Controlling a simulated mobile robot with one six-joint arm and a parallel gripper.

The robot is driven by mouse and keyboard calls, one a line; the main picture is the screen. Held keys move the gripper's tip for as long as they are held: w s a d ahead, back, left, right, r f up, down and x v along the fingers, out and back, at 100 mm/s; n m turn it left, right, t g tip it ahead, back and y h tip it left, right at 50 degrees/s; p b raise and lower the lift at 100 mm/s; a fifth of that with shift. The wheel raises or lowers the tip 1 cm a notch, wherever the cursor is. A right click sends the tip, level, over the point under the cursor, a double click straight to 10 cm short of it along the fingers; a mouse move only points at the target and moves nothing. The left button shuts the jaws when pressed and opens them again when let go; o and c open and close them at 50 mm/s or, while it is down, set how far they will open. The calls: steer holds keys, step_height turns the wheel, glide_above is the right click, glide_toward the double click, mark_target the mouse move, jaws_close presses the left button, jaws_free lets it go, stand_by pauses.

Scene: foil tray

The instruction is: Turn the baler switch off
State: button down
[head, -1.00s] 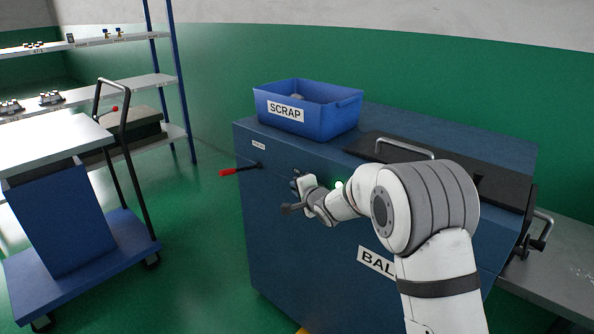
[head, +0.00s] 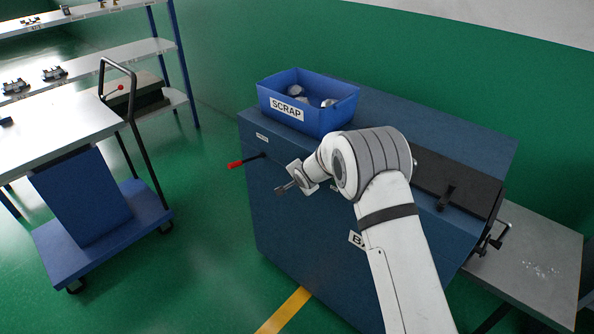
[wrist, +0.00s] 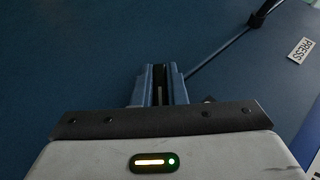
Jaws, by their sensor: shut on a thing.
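The blue baler (head: 300,235) stands at the centre of the head view, and its front panel fills the wrist view (wrist: 70,60). My gripper (head: 283,189) is at the upper front of the baler, just right of and below the red-handled lever (head: 236,164). In the wrist view my gripper's fingers (wrist: 158,90) are close together, with something narrow and dark between them. I take it for the baler switch, but the fingers hide most of it. The switch's position cannot be read. A PRESS label (wrist: 302,50) shows at the right of the wrist view.
A blue SCRAP bin (head: 310,112) with metal pieces sits on the baler. A cart (head: 85,205) stands at left, with shelves (head: 125,55) behind. A grey table (head: 545,250) is at right. The floor between cart and baler is clear.

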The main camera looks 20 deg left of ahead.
steer(key=shift+h+b, duration=0.35)
steer(key=shift+h, duration=0.15)
steer(key=shift+g, duration=0.4)
steer(key=c, duration=1.5)
jaws_free()
steer(key=shift+o, duration=0.2)
steer(key=b+v, duration=0.1)
steer(key=v, duration=0.7)
steer(key=shift+a+f, duration=0.1)
